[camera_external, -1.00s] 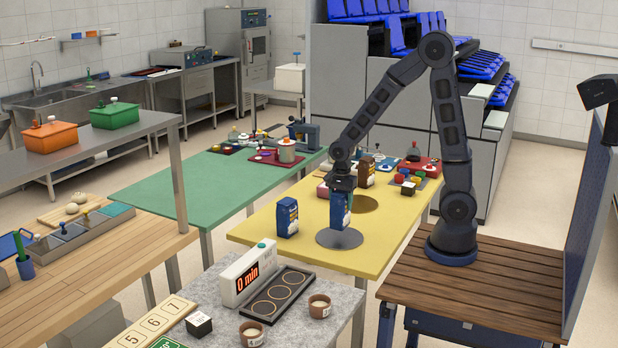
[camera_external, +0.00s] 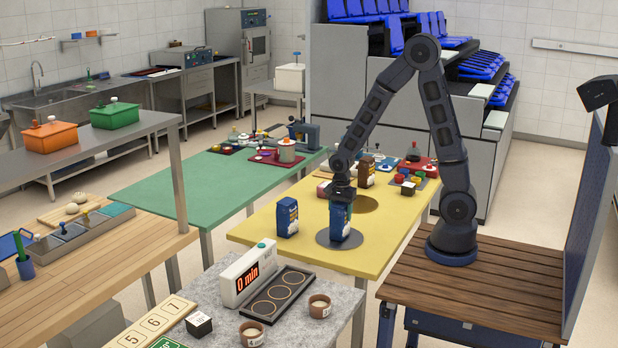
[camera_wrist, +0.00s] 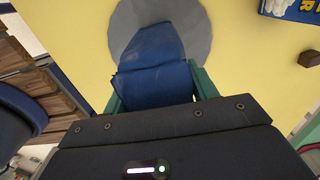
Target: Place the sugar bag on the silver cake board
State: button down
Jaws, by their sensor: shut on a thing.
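My gripper (camera_external: 342,195) is shut on the top of a blue bag (camera_external: 340,224), which it holds upright over the silver cake board (camera_external: 324,240). The bag's base is at or very close to the board; I cannot tell whether it touches. In the wrist view the blue bag (camera_wrist: 152,60) sits between my gripper's green fingers (camera_wrist: 157,82), with the round grey board (camera_wrist: 198,38) behind it. Its label cannot be read, so I cannot confirm that it is the sugar bag. A second blue bag (camera_external: 287,218) with a pale label stands left of the board.
On the yellow table (camera_external: 270,238) a brown bag (camera_external: 366,172) stands behind the gripper, beside a gold-brown round board (camera_external: 368,204). A red tray (camera_external: 430,165) and small coloured items lie at the back right.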

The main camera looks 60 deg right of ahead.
jog(key=shift+f, duration=0.1)
jog(key=shift+c, duration=2.3)
grip_release()
notch_tip(320, 180, up, 11)
jog(key=shift+r, duration=0.1)
jog(key=shift+s+d+r, duration=0.1)
jog(key=shift+s+r, duration=0.05)
jog(key=shift+r, duration=0.75)
jog(key=s+d+r+n+t, duration=0.2)
jog(key=s+r+n, duration=0.6)
jog(key=s+n, duration=0.1)
jog(key=s+d+r+n+t, duration=0.2)
jog(key=s+r+n, duration=0.5)
jog(key=s+n, duration=0.2)
jog(key=shift+s+d+r+t, duration=0.3)
jog(key=shift+s+d+r, duration=0.1)
jog(key=shift+s, duration=0.25)
